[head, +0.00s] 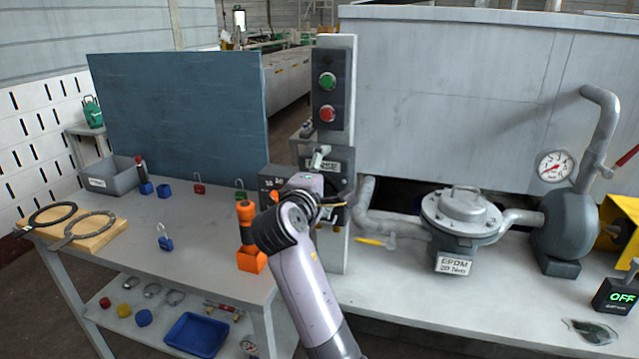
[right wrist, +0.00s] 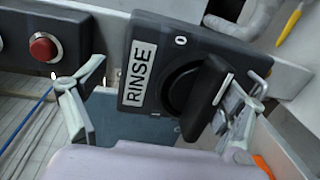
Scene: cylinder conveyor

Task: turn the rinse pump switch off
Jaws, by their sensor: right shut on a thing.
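The rinse switch (head: 339,164) is a dark box on the grey post, below a green and a red button. In the right wrist view it carries a white RINSE label (right wrist: 138,74), a 0 mark (right wrist: 181,40) and a black rotary handle (right wrist: 208,98) with a white line. The handle's white line points away from the 0 mark. My right gripper (head: 325,201) is at the switch and hides part of it in the head view. My left gripper is not in view.
A red button (right wrist: 43,47) sits beside the switch in the wrist view. An orange tool (head: 248,240) stands on the bench left of my right arm. Padlocks lie on the bench.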

